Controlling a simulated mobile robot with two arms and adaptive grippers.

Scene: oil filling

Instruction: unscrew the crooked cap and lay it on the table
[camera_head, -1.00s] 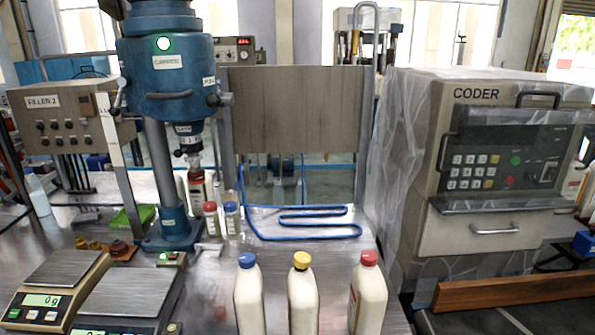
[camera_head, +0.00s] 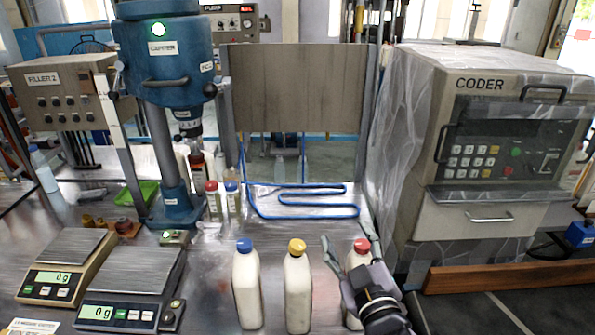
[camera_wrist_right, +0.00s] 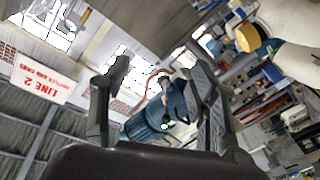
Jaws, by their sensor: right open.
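Three white bottles stand upright in a row at the front of the metal table (camera_head: 215,290). They have a blue cap (camera_head: 244,245), a yellow cap (camera_head: 297,246) and a red cap (camera_head: 362,245). I cannot tell surely which cap sits crooked. My right gripper (camera_head: 349,241) is open and empty, in front of the red-capped bottle (camera_head: 355,262), hiding much of its lower body. In the right wrist view the open fingers (camera_wrist_right: 160,70) have nothing between them; a yellow cap (camera_wrist_right: 246,38) on a white bottle shows to their right. My left gripper is not in view.
Two scales (camera_head: 125,285) stand at the left front. The blue capper (camera_head: 165,60) and small bottles (camera_head: 222,200) stand behind. A blue tube (camera_head: 300,213) lies at the back. The coder (camera_head: 480,150) stands at the right. Bare table lies left of the blue-capped bottle.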

